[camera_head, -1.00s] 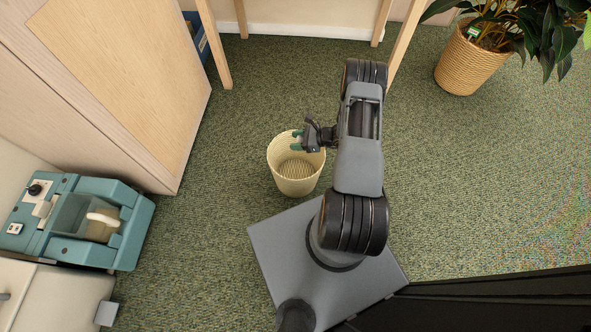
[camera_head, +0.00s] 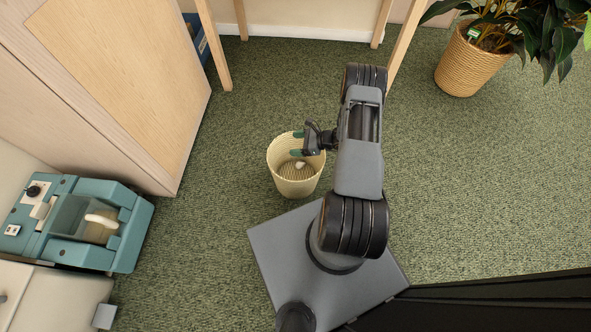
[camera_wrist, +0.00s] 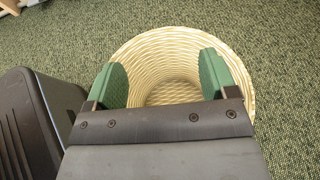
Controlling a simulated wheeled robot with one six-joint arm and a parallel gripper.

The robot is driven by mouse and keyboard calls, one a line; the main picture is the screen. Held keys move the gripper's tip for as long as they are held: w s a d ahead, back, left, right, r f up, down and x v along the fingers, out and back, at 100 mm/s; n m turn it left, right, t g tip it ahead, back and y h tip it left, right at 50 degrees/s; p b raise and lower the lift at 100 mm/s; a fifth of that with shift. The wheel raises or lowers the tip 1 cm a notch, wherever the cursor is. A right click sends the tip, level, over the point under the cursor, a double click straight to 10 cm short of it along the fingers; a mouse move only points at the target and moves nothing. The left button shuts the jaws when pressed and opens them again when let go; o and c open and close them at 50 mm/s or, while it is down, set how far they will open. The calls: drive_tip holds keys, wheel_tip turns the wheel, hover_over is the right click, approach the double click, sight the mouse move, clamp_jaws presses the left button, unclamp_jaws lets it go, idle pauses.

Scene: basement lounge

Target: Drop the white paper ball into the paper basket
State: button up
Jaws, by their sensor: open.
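The paper basket (camera_head: 294,187) is a cream woven bin standing upright on the carpet, left of my arm in the head view. It also shows in the wrist view (camera_wrist: 150,52), below my gripper. The white paper ball (camera_head: 300,165) shows inside the basket's outline in the head view, below the fingers and apart from them. I cannot tell whether it rests on the bottom or is falling. My gripper (camera_head: 297,143) is over the basket's mouth, its two green fingers spread and empty. In the wrist view the fingers (camera_wrist: 160,82) are wide apart, and the ball is not visible there.
A wooden cabinet (camera_head: 125,85) is at the upper left. A potted plant (camera_head: 470,62) is at the upper right. Wooden legs (camera_head: 214,45) stand at the back. Carpet right of my arm is clear.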

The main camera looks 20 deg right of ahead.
drive_tip(key=p+v, duration=0.2)
drive_tip(key=v, duration=1.1)
drive_tip(key=shift+s+d+r+p, duration=0.15)
drive_tip(key=shift+s+d+p, duration=0.05)
drive_tip(key=shift+d+p, duration=0.15)
